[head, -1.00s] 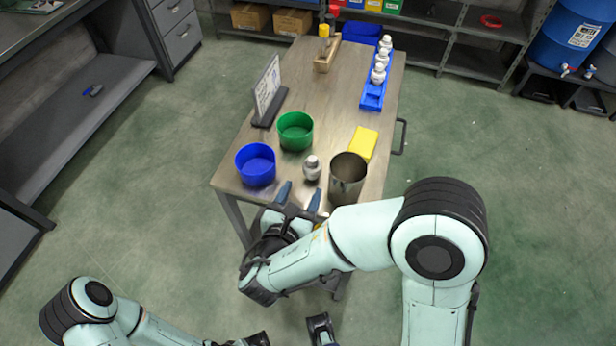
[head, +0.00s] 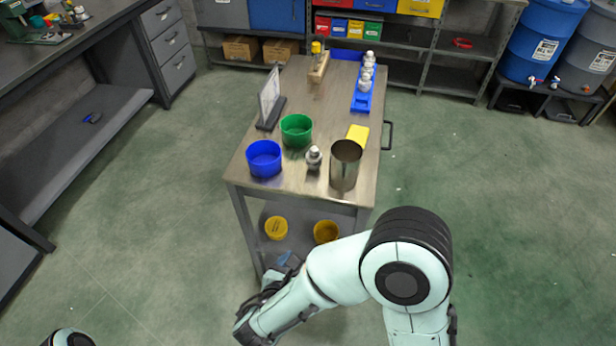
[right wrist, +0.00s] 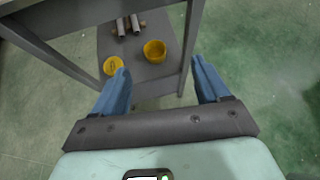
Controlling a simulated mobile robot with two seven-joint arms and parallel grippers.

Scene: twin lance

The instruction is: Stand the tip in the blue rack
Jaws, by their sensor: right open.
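A small grey-and-white tip (head: 314,158) stands upright near the front of the metal table, between the blue round bin and the steel cup. The blue rack (head: 360,104) lies along the table's right side and holds several similar white-topped tips toward its far end; its near end looks bare. My right gripper (head: 287,260) is low in front of the table, below the tabletop and apart from the tip. In the right wrist view, its two blue fingers (right wrist: 160,78) are spread with nothing between them. My left gripper is out of view.
A blue bin (head: 264,160), a green bin (head: 296,132), a steel cup (head: 344,166) and a yellow block (head: 357,134) surround the tip. A sign (head: 270,98) stands at the left. The surrounding floor is clear.

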